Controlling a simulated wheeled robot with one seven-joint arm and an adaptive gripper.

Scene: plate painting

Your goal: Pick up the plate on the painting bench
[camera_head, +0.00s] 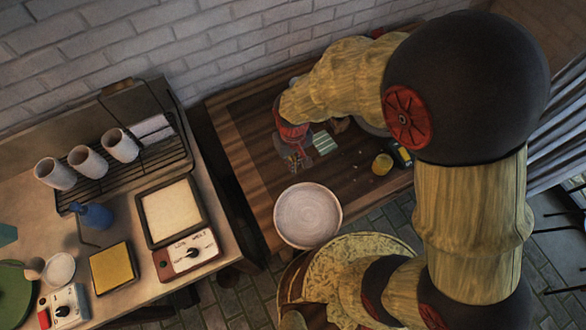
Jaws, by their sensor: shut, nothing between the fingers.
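A round, pale plate (308,215) lies at the front edge of the dark wooden bench (248,150), in the middle of the head view. My gripper (297,162) is above the bench, behind the plate and apart from it. It points down, is shut and holds nothing. The fingertips are small and dark here. My arm comes in from the right and covers the bench's right part.
At left, another counter (130,295) holds several white cups on a rack (165,170). A brick wall (200,45) stands behind.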

